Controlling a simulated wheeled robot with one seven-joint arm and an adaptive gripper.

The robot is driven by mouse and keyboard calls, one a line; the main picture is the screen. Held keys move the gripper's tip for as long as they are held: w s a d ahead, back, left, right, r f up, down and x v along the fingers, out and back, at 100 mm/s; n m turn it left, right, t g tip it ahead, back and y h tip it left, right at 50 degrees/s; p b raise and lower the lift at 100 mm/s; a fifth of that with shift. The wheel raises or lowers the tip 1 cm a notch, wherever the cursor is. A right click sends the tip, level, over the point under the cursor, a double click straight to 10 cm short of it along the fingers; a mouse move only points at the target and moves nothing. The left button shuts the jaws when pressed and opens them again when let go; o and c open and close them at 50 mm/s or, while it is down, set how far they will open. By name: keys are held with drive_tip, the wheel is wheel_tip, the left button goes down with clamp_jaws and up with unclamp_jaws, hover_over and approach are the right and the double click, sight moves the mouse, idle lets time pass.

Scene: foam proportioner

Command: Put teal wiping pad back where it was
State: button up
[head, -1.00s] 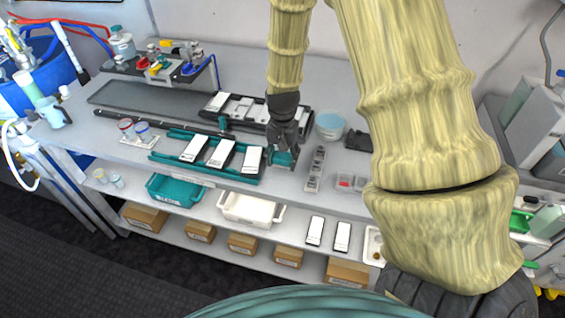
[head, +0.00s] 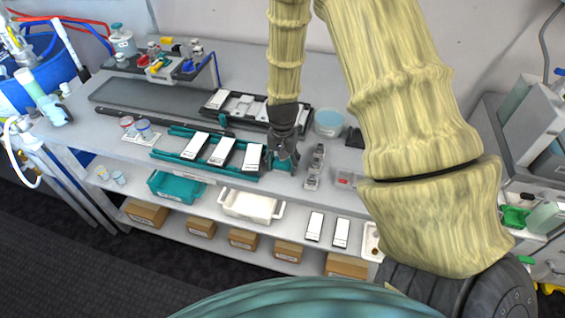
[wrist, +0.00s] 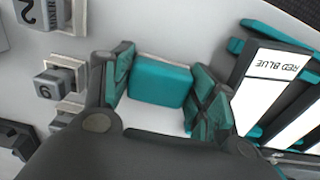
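The teal wiping pad (wrist: 160,80) shows between my two fingers in the wrist view, with a pale surface around it. My gripper (wrist: 163,70) has one finger on each side of the pad, close to its edges. Whether the fingers press on it cannot be made out. In the head view my gripper (head: 284,160) points down at the worktop, right of the teal rack with white cards. There the pad (head: 285,165) is mostly hidden behind the fingers. Whether the pad rests on the pale surface or is just above it is unclear.
The teal rack with white cards (head: 176,155) stands close on the left. A strip of small numbered blocks (head: 314,168) lies close on the right. A dark tray (head: 233,104) and a round blue-lidded tub (head: 328,123) are behind. The worktop's front edge is near.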

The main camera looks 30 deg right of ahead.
sight(282, 162)
drive_tip(key=shift+o, duration=0.8)
drive_tip(key=shift+r, duration=0.25)
drive_tip(key=shift+w+r+b, duration=0.1)
drive_tip(key=shift+r+b, duration=0.2)
drive_tip(key=shift+r, duration=0.3)
wheel_tip(282, 162, up, 11)
drive_tip(key=b, duration=0.3)
drive_tip(key=shift+f, duration=0.2)
